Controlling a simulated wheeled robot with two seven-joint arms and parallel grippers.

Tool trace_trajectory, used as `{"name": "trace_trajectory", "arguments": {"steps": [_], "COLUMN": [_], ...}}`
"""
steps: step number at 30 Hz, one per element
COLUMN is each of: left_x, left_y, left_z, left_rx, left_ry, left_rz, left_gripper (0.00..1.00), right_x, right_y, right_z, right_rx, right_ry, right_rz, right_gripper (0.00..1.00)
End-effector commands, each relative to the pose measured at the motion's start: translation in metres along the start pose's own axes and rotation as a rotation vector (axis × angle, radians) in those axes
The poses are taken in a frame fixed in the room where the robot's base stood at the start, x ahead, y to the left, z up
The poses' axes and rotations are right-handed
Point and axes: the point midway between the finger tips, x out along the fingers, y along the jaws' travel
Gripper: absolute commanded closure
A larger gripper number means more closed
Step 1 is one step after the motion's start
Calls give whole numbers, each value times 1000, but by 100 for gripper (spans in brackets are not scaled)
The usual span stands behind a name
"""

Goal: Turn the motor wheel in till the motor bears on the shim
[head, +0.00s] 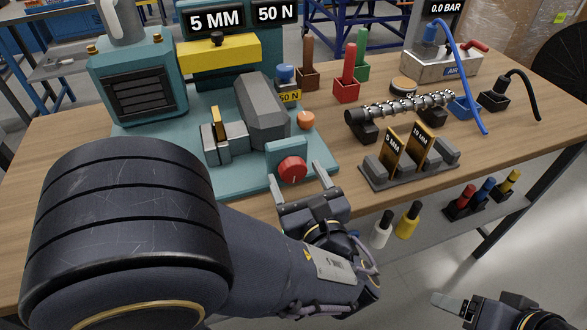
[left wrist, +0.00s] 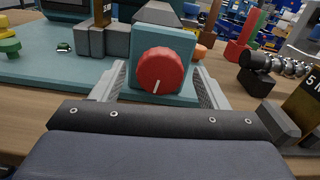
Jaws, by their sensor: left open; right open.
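The red motor wheel (head: 292,169) sits on the front of a teal block at the right front of the teal base plate. A white mark shows on the wheel (left wrist: 160,72), pointing down in the left wrist view. Behind it stands a grey angular body (head: 263,110), seemingly the motor. A brass shim (head: 218,123) stands upright among grey blocks to its left; whether the motor touches it I cannot tell. My left gripper (head: 298,174) is open, its fingers either side of the wheel, apart from it. My right gripper (head: 453,303) is at bottom right, empty, away from the table.
A grey rack (head: 408,176) with 5 MM and 10 MM plates stands right of the wheel. A screw (head: 405,106) lies on holders behind it. Red, green and brown handles stand further back. Signs read 5 MM and 50 N. The table's front edge is close below the wheel.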

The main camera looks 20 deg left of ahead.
Motion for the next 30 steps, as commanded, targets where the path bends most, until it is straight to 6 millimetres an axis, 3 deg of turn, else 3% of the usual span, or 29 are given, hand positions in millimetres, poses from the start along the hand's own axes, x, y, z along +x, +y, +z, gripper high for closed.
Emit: {"name": "trace_trajectory", "arguments": {"steps": [6,14,25,30], "left_x": [20,22,21,21], "left_y": [0,0,0,0], "left_z": [0,0,0,1], "left_rx": [-1,-1,-1,9], "left_ry": [1,1,1,1], "left_rz": [0,0,0,0], "left_gripper": [32,32,77,77], "right_x": [1,1,1,-2], "right_y": [0,0,0,-1], "right_z": [0,0,0,-1], "right_rx": [0,0,0,0], "right_ry": [0,0,0,0], "right_rz": [0,0,0,0], "right_gripper": [27,27,27,27]}}
